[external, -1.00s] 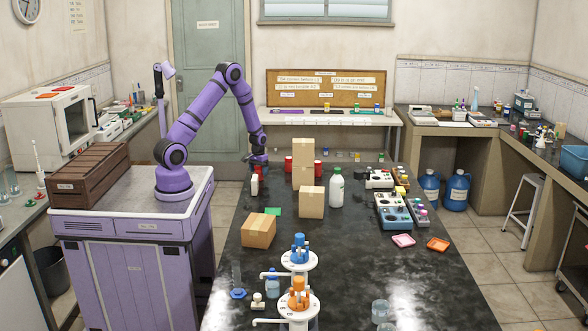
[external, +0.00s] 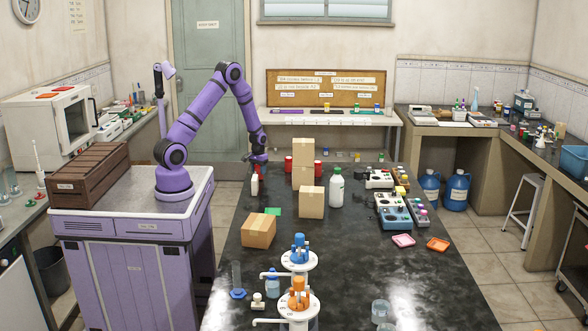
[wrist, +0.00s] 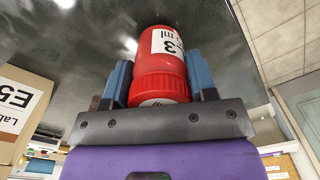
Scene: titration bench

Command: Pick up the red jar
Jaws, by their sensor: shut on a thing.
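The red jar (wrist: 161,82) has a white label with dark print and fills the space between my gripper's blue fingers in the wrist view. My gripper (wrist: 159,85) is shut on it, with one finger on each side. In the external view my gripper (external: 257,159) is low over the far left part of the dark bench. The held jar is small and mostly hidden there, so I cannot tell whether it touches the bench top.
A small white bottle (external: 254,186) stands just in front of my gripper. A white green-capped bottle (external: 336,188) is farther right. The bench's left edge is close by.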

